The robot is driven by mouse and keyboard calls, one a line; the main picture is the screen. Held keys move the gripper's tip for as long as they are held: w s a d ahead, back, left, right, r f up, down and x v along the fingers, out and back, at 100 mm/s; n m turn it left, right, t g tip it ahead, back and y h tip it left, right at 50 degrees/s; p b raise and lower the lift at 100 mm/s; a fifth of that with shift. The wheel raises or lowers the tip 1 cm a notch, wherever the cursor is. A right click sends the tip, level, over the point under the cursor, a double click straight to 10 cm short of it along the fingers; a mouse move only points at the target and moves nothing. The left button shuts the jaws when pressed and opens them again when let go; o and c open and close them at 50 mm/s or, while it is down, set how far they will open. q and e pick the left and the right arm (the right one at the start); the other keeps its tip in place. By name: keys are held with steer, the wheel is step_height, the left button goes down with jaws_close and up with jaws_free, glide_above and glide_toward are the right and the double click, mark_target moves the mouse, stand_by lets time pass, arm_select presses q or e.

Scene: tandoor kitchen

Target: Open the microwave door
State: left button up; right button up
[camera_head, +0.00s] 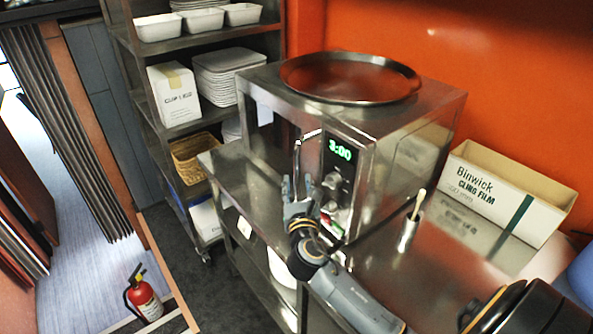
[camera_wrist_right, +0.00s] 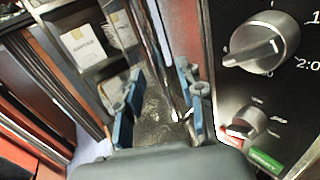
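The steel microwave (camera_head: 415,160) stands on a metal counter, its green display reading 3:00. Its door looks shut, with an upright bar handle (camera_head: 297,150) beside the control panel. My right gripper (camera_head: 297,185) is at the handle's lower part, its fingers apart. In the right wrist view the two blue-padded fingers (camera_wrist_right: 158,72) are open, and the shiny handle (camera_wrist_right: 158,35) runs down between them, nearer the right finger. Contact cannot be told. The panel knob (camera_wrist_right: 262,45) is just right of the fingers. My left gripper is not in view.
A round dark tray (camera_head: 350,78) lies on the microwave. A cling film box (camera_head: 505,190) and a small metal cup (camera_head: 406,235) stand on the counter to the right. A shelf rack with dishes (camera_head: 228,60) stands behind left. A fire extinguisher (camera_head: 145,300) is on the floor.

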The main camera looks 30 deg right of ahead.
mark_target(297, 176)
steer(key=shift+x, duration=2.3)
steer(key=shift+c, duration=0.2)
jaws_close()
